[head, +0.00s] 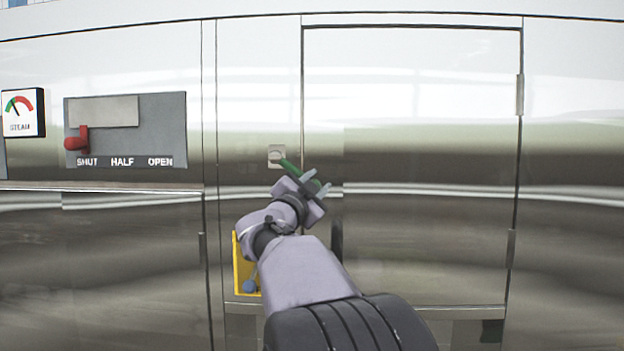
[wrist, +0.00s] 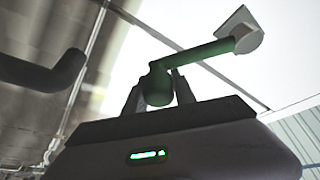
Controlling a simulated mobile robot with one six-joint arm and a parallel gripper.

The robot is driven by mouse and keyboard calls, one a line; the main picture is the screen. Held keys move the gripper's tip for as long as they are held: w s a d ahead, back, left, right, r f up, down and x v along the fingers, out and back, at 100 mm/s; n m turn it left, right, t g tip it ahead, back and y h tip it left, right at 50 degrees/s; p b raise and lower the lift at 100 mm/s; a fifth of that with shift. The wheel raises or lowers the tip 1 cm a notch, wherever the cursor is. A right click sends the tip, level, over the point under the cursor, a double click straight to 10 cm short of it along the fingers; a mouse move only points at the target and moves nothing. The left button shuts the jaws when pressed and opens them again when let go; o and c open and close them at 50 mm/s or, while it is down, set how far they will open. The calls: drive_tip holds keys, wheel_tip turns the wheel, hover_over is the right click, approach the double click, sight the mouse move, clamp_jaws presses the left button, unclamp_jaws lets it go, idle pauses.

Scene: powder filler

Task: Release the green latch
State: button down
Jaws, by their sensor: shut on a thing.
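The green latch (head: 287,165) runs from a small pale plate (head: 277,155) on the steel front, at the left edge of the door, down and right to my gripper (head: 306,184). In the wrist view the green latch (wrist: 198,53) is a bar running up and right to the pale plate (wrist: 240,32), with a rounded knob at its near end. My gripper (wrist: 158,90) is shut on that knob, with one finger on each side. The fingers and wrist hide part of the latch in the head view.
The closed steel door (head: 430,160) fills the right. A dark handle (head: 336,240) stands out below my gripper; a dark bar (wrist: 40,74) shows in the wrist view. A red lever (head: 76,143) sits at SHUT, left. A yellow-edged panel (head: 238,275) is partly behind my arm.

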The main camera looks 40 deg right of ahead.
drive_tip(key=w+a+f+m+g+y+p, duration=0.2)
drive_tip(key=w+a+f+m+p, duration=0.3)
drive_tip(key=m, duration=0.6)
drive_tip(key=shift+w+a+f+g+y, duration=0.3)
drive_tip(key=shift+w+a+f+y, duration=0.25)
drive_tip(key=shift+w, duration=0.45)
drive_tip(key=shift+d+r, duration=0.1)
drive_tip(key=c, duration=1)
unclamp_jaws()
drive_tip(key=shift+w, duration=0.1)
drive_tip(key=shift+c, duration=0.2)
drive_tip(key=b+v, duration=0.4)
drive_tip(key=v, duration=1.3)
drive_tip(key=shift+r, duration=0.2)
